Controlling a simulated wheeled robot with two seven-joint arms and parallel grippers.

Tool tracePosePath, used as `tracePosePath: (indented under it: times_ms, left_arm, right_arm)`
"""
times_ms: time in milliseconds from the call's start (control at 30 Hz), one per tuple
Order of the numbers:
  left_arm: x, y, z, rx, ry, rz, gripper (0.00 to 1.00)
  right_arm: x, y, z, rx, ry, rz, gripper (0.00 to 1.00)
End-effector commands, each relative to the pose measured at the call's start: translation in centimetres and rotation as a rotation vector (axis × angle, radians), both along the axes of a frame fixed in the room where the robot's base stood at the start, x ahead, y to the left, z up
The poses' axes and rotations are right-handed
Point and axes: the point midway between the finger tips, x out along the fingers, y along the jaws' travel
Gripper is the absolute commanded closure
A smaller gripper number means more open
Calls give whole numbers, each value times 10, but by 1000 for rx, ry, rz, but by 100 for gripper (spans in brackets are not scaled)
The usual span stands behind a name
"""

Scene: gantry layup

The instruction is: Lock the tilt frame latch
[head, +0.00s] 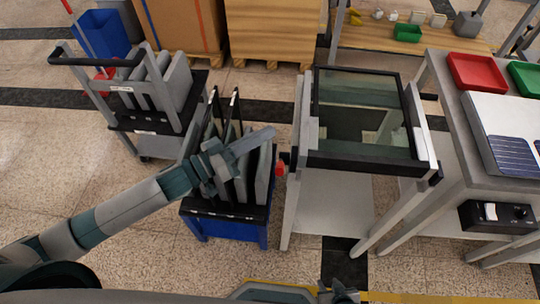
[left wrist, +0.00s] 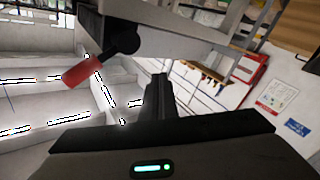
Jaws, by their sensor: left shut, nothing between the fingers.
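The tilt frame (head: 312,137) is a dark-edged glass frame on a grey stand at centre right in the head view. The latch (head: 280,169) has a red handle on the stand's left side. In the left wrist view the red latch handle (left wrist: 90,68) hangs from a black pivot, pointing down-left. My left gripper (head: 262,137) is above and left of the latch. Its fingers (left wrist: 159,90) are shut and empty, apart from the handle. A dark part of my right gripper (head: 338,291) shows at the bottom edge; its jaw state is unclear.
A blue-based rack (head: 226,229) with upright panels stands below my left arm. A grey cart (head: 150,128) is behind it at left. A workbench (head: 437,120) with red (head: 477,72) and green trays stands at right. Some floor is clear at lower left.

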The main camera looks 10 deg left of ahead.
Motion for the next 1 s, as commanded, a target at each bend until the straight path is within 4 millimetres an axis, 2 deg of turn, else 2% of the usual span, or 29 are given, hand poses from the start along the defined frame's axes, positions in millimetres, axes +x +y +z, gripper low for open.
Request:
tracePosePath:
  times_ms: [167, 500, 700, 1000]
  left_arm:
    - [-13, 9, 16, -69, 13, -199, 100]
    - [-49, 49, 32, -131, 144, -517, 100]
    - [-59, 63, 35, -139, 195, -592, 100]
    - [-61, 65, 36, -141, 202, -603, 100]
  right_arm:
    - [0, 0, 0, 0, 1, -1, 64]
    - [0, 0, 0, 0, 1, -1, 64]
    - [0, 0, 0, 0, 0, -2, 64]
    - [0, 0, 0, 0, -1, -2, 64]
